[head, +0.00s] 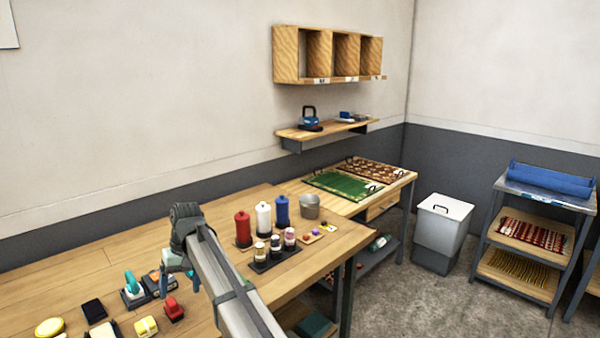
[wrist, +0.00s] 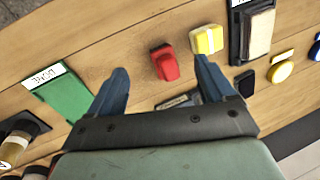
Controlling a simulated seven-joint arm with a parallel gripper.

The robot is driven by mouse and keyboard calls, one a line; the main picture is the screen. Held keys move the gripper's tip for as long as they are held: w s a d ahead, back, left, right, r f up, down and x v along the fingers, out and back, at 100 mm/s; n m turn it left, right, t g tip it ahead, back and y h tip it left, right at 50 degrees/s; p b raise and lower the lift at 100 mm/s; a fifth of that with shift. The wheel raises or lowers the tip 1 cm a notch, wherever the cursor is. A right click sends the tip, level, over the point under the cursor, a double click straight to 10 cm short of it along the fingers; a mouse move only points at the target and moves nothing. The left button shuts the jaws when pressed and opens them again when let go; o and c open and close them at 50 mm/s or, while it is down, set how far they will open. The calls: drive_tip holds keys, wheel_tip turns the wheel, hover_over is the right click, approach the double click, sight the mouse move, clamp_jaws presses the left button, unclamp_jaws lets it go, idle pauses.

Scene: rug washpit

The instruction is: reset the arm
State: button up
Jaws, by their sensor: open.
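My gripper (head: 177,275) hangs over the wooden bench (head: 75,262) in the head view, with part of it hidden behind my own arm. In the wrist view my gripper (wrist: 160,72) has its two blue fingers wide apart with nothing held between them. A red block-like piece (head: 173,309) lies on the bench below; in the wrist view it (wrist: 164,63) shows just beyond the gap between the fingertips, apart from both. A yellow piece (wrist: 207,40) lies beside it, near the right fingertip in the picture.
Red (head: 243,229), white (head: 263,219) and blue (head: 281,211) bottles and a metal bucket (head: 310,206) stand on the bench to the right. A rack of jars (head: 275,253) is in front of them. A wall shelf (head: 325,130) hangs behind. The back left bench is clear.

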drive_tip(key=w+d+f+m+g+y, duration=0.1)
drive_tip(key=w+d+f+m+y, duration=0.2)
drive_tip(key=d, duration=1)
drive_tip(key=w+d+m+y, duration=0.2)
drive_tip(key=w+d+y, duration=0.3)
drive_tip(key=d, duration=0.9)
drive_tip(key=d+f+m, duration=0.2)
drive_tip(key=d+f, duration=0.4)
drive_tip(key=s+d+f+m+h, duration=0.1)
drive_tip(key=s+d+f, duration=0.1)
drive_tip(key=s+f, duration=0.6)
drive_tip(key=s+d+f+h, duration=0.2)
drive_tip(key=s+d+f, duration=0.15)
drive_tip(key=f, duration=0.75)
drive_tip(key=s+d+f+m+h, duration=0.1)
drive_tip(key=s+f, duration=0.5)
drive_tip(key=f, duration=0.4)
drive_tip(key=s+d+f+g+h, duration=0.1)
drive_tip(key=s+f, duration=0.4)
drive_tip(key=s, duration=0.5)
drive_tip(key=s+d+f+n+g+h, duration=0.1)
drive_tip(key=s+d+f+h, duration=0.2)
drive_tip(key=s, duration=0.7)
drive_tip(key=s+d+f+g+h, duration=0.1)
drive_tip(key=s+d+f, duration=0.5)
drive_tip(key=s, duration=0.4)
drive_tip(key=shift+d+f+n+g+h, duration=0.15)
drive_tip(key=shift+f+n+g+h, duration=0.15)
drive_tip(key=shift+f+g+h, duration=0.15)
drive_tip(key=shift+s, duration=0.1)
